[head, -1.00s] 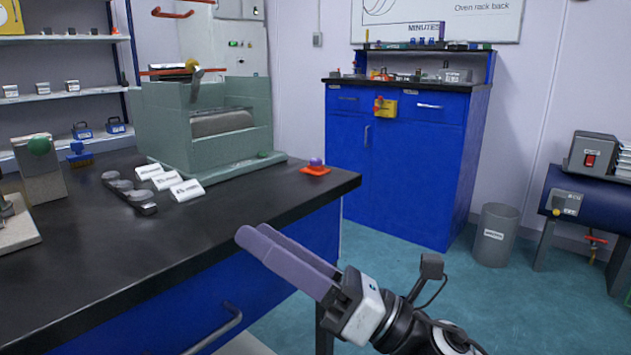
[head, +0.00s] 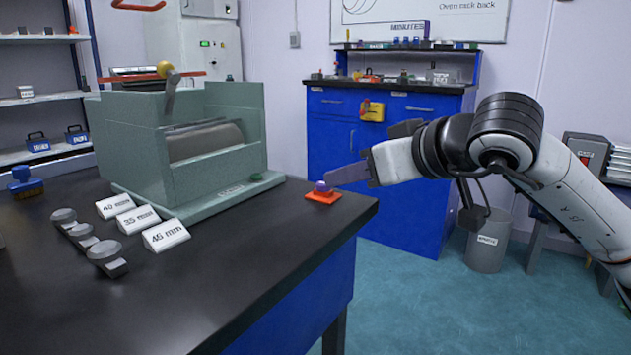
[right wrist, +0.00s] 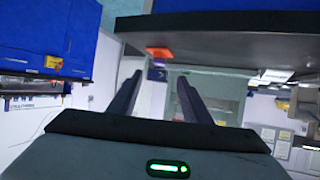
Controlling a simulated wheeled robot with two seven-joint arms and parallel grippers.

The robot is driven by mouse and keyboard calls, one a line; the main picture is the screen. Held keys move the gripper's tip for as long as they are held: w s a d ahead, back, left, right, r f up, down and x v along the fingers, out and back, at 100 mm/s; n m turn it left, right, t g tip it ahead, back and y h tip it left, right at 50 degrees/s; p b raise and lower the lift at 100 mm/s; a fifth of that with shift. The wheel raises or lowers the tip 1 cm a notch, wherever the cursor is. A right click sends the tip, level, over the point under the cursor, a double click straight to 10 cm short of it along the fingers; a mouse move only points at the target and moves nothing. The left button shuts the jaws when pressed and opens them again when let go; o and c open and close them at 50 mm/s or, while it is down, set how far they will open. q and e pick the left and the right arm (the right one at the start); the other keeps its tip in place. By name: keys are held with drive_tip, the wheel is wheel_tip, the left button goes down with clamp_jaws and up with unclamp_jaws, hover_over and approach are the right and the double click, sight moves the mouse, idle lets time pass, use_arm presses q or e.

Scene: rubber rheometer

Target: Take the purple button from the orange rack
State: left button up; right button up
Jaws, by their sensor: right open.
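The purple button (head: 320,186) sits on the small orange rack (head: 323,197) near the right edge of the black bench. My right gripper (head: 333,177) reaches in from the right, with its purple-grey fingers level with the button and very close to it. In the right wrist view, which looks upside down, the orange rack (right wrist: 158,53) and the dark purple button (right wrist: 157,74) show just beyond the gap between the open fingers (right wrist: 159,80). Nothing is held. Whether a finger touches the button cannot be told. My left gripper is out of view.
A green-grey roller machine (head: 215,145) stands behind and left of the rack. Number labels (head: 140,218) and several grey weights (head: 85,238) lie on the bench at left. A blue cabinet (head: 395,150) and grey bin (head: 488,240) stand beyond open floor.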

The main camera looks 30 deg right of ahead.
sight(332, 200)
drive_tip(key=b+x, duration=0.1)
drive_tip(key=x, duration=0.6)
drive_tip(key=shift+d+f, duration=0.15)
drive_tip(key=shift+c, duration=0.4)
clamp_jaws()
